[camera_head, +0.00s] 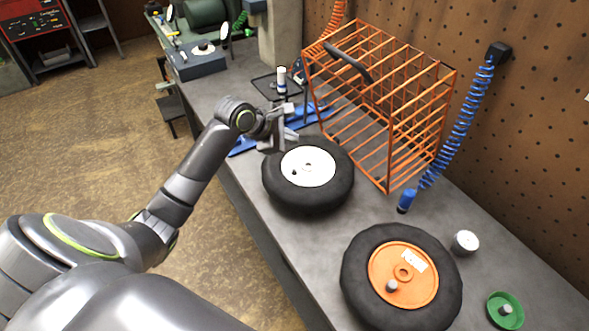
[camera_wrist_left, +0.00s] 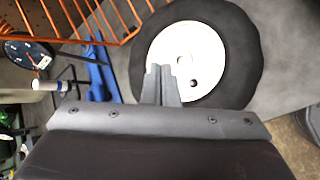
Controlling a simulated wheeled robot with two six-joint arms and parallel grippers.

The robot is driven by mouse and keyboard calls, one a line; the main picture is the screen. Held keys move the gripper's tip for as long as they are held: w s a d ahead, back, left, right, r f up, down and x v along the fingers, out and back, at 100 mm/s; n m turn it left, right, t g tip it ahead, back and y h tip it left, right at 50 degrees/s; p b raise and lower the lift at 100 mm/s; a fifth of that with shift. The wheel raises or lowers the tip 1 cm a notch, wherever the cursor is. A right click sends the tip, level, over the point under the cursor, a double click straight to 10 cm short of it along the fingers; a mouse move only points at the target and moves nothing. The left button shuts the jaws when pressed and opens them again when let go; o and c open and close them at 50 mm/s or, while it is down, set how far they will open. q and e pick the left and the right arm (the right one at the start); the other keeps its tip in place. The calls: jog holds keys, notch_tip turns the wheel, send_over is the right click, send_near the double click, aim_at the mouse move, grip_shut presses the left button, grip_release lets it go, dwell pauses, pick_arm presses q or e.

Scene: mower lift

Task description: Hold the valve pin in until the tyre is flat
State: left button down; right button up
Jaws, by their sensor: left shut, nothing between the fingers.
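A black tyre on a white rim (camera_head: 308,166) lies flat on the bench. A small dark valve stub (camera_head: 294,173) stands on the rim; a small dark spot on the white rim (camera_wrist_left: 185,50) in the left wrist view may be it. My left gripper (camera_head: 291,136) is shut and empty above the tyre's far edge. In the left wrist view its closed fingertips (camera_wrist_left: 160,74) overlap the rim's edge, apart from the valve; contact with the tyre cannot be told. A second tyre with an orange rim (camera_head: 416,262) lies nearer, with a grey-capped stub. My right gripper is out of view.
An orange wire cage (camera_head: 385,95) stands at the back of the bench. A coiled blue hose (camera_head: 458,120) hangs to its right. Blue tools (camera_head: 310,113) lie behind the white-rimmed wheel. A white cup (camera_head: 465,242) and green dish (camera_head: 505,310) sit at the right.

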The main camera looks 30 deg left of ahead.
pick_arm(q)
jog(key=b, duration=0.7)
send_over(291, 175)
jog(key=shift+f, duration=2.95)
jog(key=shift+f+b, duration=0.3)
jog(key=shift+b, duration=0.05)
jog(key=shift+f, duration=1)
jog(key=shift+f+p, duration=0.25)
jog(key=shift+p, duration=0.35)
jog(key=shift+f, duration=0.15)
